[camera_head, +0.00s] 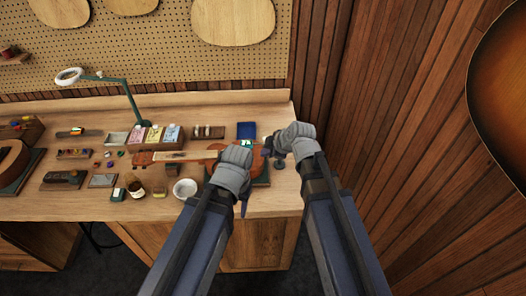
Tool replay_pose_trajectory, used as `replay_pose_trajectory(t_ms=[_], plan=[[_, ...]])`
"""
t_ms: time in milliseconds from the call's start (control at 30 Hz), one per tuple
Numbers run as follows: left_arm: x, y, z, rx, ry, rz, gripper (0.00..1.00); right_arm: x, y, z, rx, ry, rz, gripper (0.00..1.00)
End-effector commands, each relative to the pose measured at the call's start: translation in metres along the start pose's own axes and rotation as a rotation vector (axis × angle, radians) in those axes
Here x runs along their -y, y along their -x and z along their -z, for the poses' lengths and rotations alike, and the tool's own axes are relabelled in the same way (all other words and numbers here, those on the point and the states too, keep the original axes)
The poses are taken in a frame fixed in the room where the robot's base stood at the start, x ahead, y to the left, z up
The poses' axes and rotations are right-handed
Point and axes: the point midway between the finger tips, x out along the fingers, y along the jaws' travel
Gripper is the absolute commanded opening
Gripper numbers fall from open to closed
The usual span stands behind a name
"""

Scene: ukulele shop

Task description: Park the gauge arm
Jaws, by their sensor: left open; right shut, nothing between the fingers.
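A small dark device (279,164), which looks like the gauge's stand, is on the bench just below my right gripper. Its arm cannot be made out clearly, because it is small and close to the gripper. A brown ukulele (172,156) lies on the bench with its head to the left and its body to the right on a dark green mat (262,181). My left gripper (235,156) is open over the ukulele's body and hides part of it. My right gripper (293,133) is shut and empty, right of the ukulele, near the bench's right end.
A green desk lamp (122,97) stands behind. Coloured packets (154,134) and a dark blue item (246,130) are at the back. A white bowl (185,188) and brown jar (135,187) stand in front. The wooden wall (400,110) is close on the right.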

Motion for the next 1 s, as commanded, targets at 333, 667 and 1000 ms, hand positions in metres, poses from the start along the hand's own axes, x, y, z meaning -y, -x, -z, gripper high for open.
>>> replay_pose_trajectory(t_ms=[333,667,1000], plan=[[-0.004,-0.044,0.003,0.0,-0.009,0.002,0.5,0.001,-0.053,-0.003,0.0,0.001,0.0,0.0],[-0.007,-0.074,0.004,0.0,-0.01,0.002,0.5,-0.015,-0.101,0.001,0.001,-0.001,-0.001,0.0],[-0.007,-0.073,0.004,0.0,-0.01,0.002,0.5,-0.036,-0.111,0.0,0.0,-0.001,0.0,0.0]])
